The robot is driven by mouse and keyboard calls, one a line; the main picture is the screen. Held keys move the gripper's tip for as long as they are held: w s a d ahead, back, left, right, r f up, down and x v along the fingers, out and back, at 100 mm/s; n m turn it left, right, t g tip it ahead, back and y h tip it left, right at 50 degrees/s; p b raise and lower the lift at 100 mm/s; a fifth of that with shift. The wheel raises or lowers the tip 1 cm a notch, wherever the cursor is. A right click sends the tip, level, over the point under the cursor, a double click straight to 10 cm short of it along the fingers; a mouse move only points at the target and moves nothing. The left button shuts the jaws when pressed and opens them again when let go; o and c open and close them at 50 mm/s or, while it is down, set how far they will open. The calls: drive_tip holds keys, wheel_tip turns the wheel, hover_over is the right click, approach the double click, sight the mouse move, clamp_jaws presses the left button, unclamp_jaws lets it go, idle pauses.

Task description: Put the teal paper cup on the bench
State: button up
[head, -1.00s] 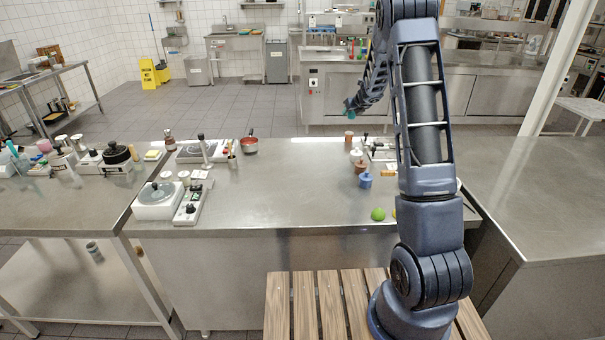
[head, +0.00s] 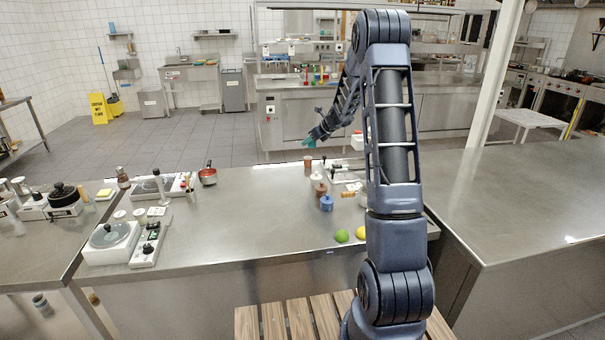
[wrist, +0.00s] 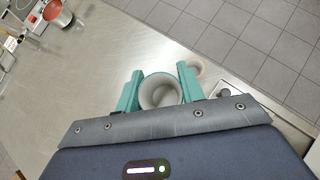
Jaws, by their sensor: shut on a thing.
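The teal paper cup (wrist: 160,92) is between the two teal fingers of my gripper (wrist: 159,88) in the wrist view. Its round rim and pale inside face the camera, and the fingers press on its sides. In the head view my gripper (head: 309,141) shows small and teal at the bench's far edge, and the cup cannot be told apart from the fingers there. The bench (head: 250,220) is a steel counter; its bare top also fills much of the wrist view (wrist: 90,65). Whether the cup touches the bench cannot be told.
A brown cup (head: 308,163) stands near the far edge, close to my gripper. Brown and blue lidded jars (head: 327,203), a lime (head: 342,236) and a lemon (head: 361,233) stand nearer. A red pan (head: 208,175) and scales (head: 110,237) are left. The bench's middle is clear.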

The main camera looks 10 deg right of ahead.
wheel_tip(320, 180, down, 14)
drive_tip(key=shift+r, duration=0.1)
idle(0.5)
drive_tip(key=o, duration=1)
